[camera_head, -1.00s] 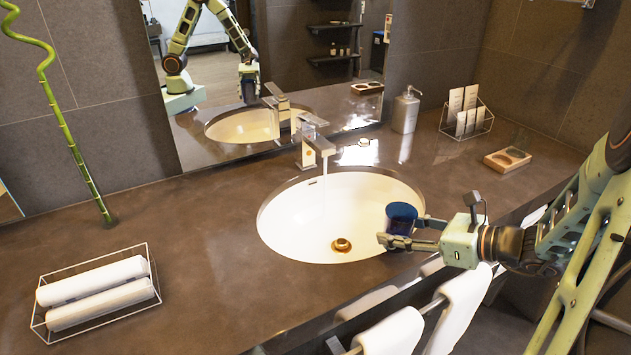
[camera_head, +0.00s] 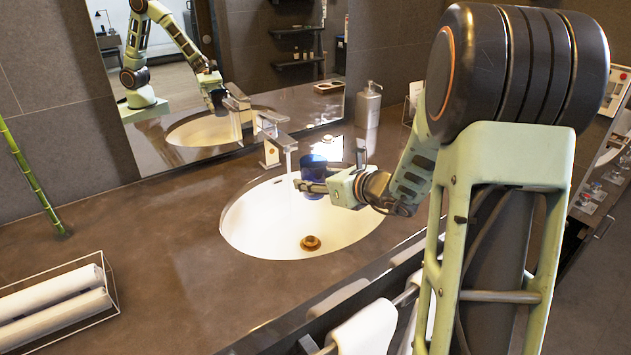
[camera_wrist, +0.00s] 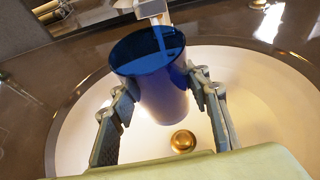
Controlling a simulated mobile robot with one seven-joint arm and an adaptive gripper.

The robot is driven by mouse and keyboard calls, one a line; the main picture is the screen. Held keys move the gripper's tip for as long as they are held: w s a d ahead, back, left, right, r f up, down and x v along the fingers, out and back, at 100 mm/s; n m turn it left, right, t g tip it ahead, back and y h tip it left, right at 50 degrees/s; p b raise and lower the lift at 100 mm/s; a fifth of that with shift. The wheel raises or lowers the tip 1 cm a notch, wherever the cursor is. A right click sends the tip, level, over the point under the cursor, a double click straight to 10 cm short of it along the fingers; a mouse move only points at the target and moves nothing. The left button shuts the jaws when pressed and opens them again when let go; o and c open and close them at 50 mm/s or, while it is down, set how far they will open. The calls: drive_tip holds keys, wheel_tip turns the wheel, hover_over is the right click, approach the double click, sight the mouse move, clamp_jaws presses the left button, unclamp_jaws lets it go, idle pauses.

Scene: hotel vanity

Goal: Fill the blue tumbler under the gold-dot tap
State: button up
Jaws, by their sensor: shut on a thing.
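My gripper (camera_head: 312,187) is shut on the blue tumbler (camera_head: 313,167), holding it roughly upright above the right back part of the basin. In the wrist view the tumbler (camera_wrist: 160,90) sits between both fingers, its open mouth toward the camera. The gold-dot tap (camera_head: 274,145) stands behind the basin, with a gold dot on its body. A thin stream runs down from its spout, just left of the tumbler in the head view. In the wrist view the tap's spout (camera_wrist: 152,8) is just beyond the rim. A pale streak shows inside the mouth; I cannot tell whether water enters.
The white basin (camera_head: 260,225) has a gold drain (camera_head: 310,243). A mirror (camera_head: 215,75) stands behind. A soap dispenser (camera_head: 368,104) is at the back right, a wire rack with rolled towels (camera_head: 60,305) at the left. White towels (camera_head: 365,330) hang at the front edge.

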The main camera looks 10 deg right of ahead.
drive_tip(key=w+a+f+b, duration=0.1)
drive_tip(key=w+f+b, duration=0.2)
drive_tip(key=f, duration=0.2)
drive_tip(key=shift+a+f, duration=0.2)
drive_tip(key=shift+f, duration=0.15)
idle(0.6)
drive_tip(key=w+a, duration=0.3)
drive_tip(key=w, duration=0.4)
drive_tip(key=shift+w+b, duration=0.25)
drive_tip(key=shift+b, duration=0.1)
idle(2.8)
drive_tip(key=shift+s+d+b, duration=0.35)
drive_tip(key=shift+s+d, duration=0.2)
drive_tip(key=shift+s, duration=0.75)
drive_tip(key=shift+s+d+b, duration=0.35)
drive_tip(key=shift+s+d, duration=0.15)
drive_tip(key=shift+s, duration=0.85)
drive_tip(key=shift+s+d+b, duration=0.35)
drive_tip(key=shift+s+d, duration=0.2)
drive_tip(key=shift+s, duration=0.75)
drive_tip(key=shift+r, duration=0.1)
drive_tip(key=shift+s+d+r+p, duration=0.2)
drive_tip(key=shift+s+r+p, duration=0.25)
drive_tip(key=shift+r+p, duration=0.8)
drive_tip(key=shift+s+d+r+p, duration=0.15)
drive_tip(key=shift+s+r+p, duration=0.5)
drive_tip(key=shift+r, duration=1)
drive_tip(key=shift+s+d+r+p, duration=0.2)
drive_tip(key=shift+s+r+p, duration=0.05)
drive_tip(key=shift+r+p, duration=1.1)
